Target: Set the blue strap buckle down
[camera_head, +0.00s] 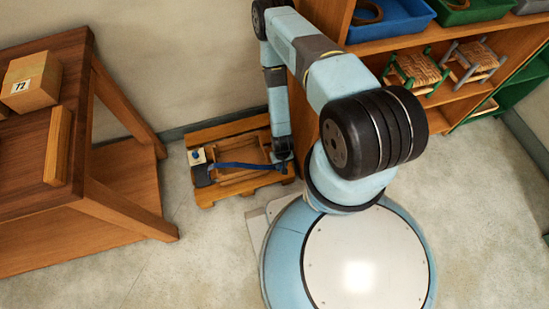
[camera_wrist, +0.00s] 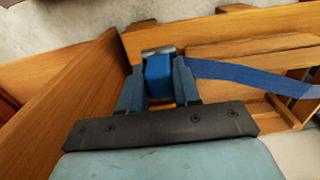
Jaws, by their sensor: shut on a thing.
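The blue strap buckle (camera_wrist: 158,76) is between the two fingers of my gripper (camera_wrist: 157,82), which is shut on it. A grey metal edge shows at its far end. A blue strap (camera_wrist: 235,73) runs from the buckle to the right in the wrist view. In the head view my gripper (camera_head: 283,152) is low over the right end of a wooden pallet-like frame (camera_head: 205,194), and the strap (camera_head: 240,165) stretches left across it. The buckle is hidden by my gripper in the head view. I cannot tell whether it touches the wood.
A small cream block with a blue dot (camera_head: 197,156) and a dark piece sit at the frame's left end. A wooden shelf unit (camera_head: 437,122) with trays and small stools stands close at right. A wooden table (camera_head: 90,150) bearing a box marked 72 (camera_head: 32,82) stands left.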

